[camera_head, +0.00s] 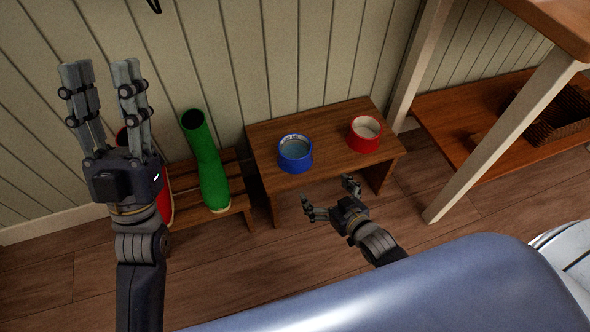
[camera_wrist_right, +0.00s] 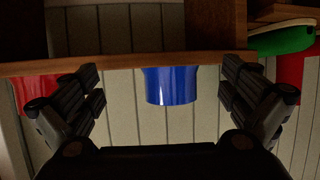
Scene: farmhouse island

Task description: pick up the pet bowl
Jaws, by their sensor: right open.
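Two pet bowls stand upright on a low wooden bench (camera_head: 330,166). The blue bowl (camera_head: 295,158) is left of the middle, and the red bowl (camera_head: 364,138) is to its right with pale contents. My right gripper (camera_head: 328,192) is open and empty, in front of the bench's near edge and apart from both bowls. In the right wrist view, which is upside down, the blue bowl (camera_wrist_right: 170,86) shows between the open fingers, beyond them. The red bowl (camera_wrist_right: 42,90) is partly behind the left finger. My left gripper (camera_head: 104,85) is raised at the left, fingers apart and empty.
A green boot (camera_head: 207,165) stands on a lower rack left of the bench, with a red boot (camera_head: 165,195) partly hidden by my left gripper. A table leg (camera_head: 500,140) and a shelf with a wicker basket (camera_head: 556,112) are at right. A panelled wall is behind.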

